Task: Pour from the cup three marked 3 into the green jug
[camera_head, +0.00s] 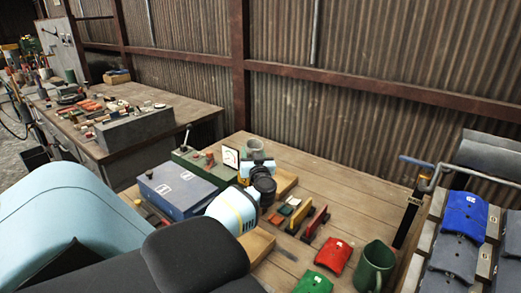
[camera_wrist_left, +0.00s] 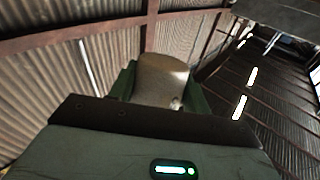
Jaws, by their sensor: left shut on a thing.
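A pale grey-green cup (camera_head: 254,147) shows just beyond my left gripper (camera_head: 256,160) in the head view, over the far part of the wooden table. In the left wrist view the cup (camera_wrist_left: 163,78) sits between the two green fingers of my left gripper (camera_wrist_left: 164,92), which is shut on it. Its number and its contents do not show. My right gripper is not in view.
A blue box (camera_head: 178,190) and a green box with a dial (camera_head: 229,158) stand left of my gripper. Red (camera_head: 334,256) and green (camera_head: 313,284) folded pieces lie left of the jug. The table's back right is clear.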

